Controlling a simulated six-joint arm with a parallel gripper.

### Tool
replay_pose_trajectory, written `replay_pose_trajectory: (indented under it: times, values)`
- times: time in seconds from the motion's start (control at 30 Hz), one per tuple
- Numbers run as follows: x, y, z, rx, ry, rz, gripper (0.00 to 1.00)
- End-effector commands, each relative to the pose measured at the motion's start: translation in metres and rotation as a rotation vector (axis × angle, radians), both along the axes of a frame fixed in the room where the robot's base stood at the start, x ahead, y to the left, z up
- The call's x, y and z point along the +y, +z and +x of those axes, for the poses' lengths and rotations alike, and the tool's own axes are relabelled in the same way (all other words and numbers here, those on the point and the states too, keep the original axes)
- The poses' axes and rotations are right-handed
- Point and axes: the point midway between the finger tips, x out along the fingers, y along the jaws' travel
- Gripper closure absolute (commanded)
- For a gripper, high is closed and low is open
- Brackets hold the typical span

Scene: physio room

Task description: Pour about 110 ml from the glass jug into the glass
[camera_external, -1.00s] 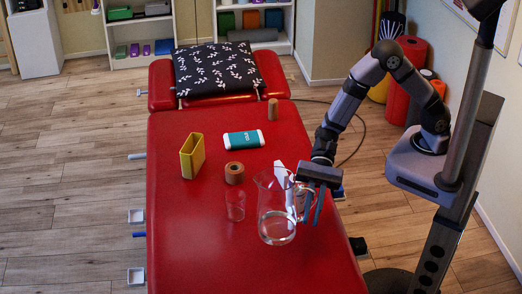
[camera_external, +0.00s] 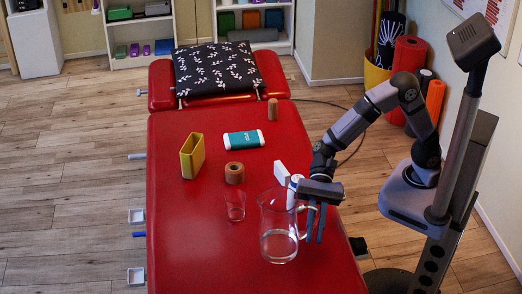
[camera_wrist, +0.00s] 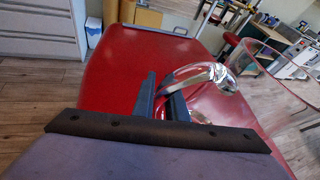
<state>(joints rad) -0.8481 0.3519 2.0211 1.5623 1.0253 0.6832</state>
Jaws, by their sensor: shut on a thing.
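The clear glass jug (camera_external: 277,212) is upright near the front right of the red couch, with clear liquid in its bottom. My gripper (camera_external: 314,222) is to its right, shut on its handle. In the wrist view the handle (camera_wrist: 205,73) passes between my fingers (camera_wrist: 162,102), and part of the jug's clear wall (camera_wrist: 275,88) shows at the right. Whether the jug's base touches the couch is hard to tell. The small drinking glass (camera_external: 235,206) stands on the couch, left of the jug and apart from it. No liquid is clearly visible in it.
The red couch (camera_external: 190,240) has free room at front left. Behind the glass are a brown roll (camera_external: 234,173), a yellow open box (camera_external: 192,156) and a teal-and-white pack (camera_external: 243,139). White objects (camera_external: 282,174) stand just behind the jug. A brown cylinder (camera_external: 273,109) is farther back.

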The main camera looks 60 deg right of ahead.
Motion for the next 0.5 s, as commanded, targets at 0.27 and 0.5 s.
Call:
replay_pose_trajectory:
  times: [0.27,0.5]
  values:
    - [0.003,-0.002,-0.012,-0.01,0.015,0.015,1.0]
    - [0.001,-0.002,-0.02,-0.011,0.001,0.016,1.0]
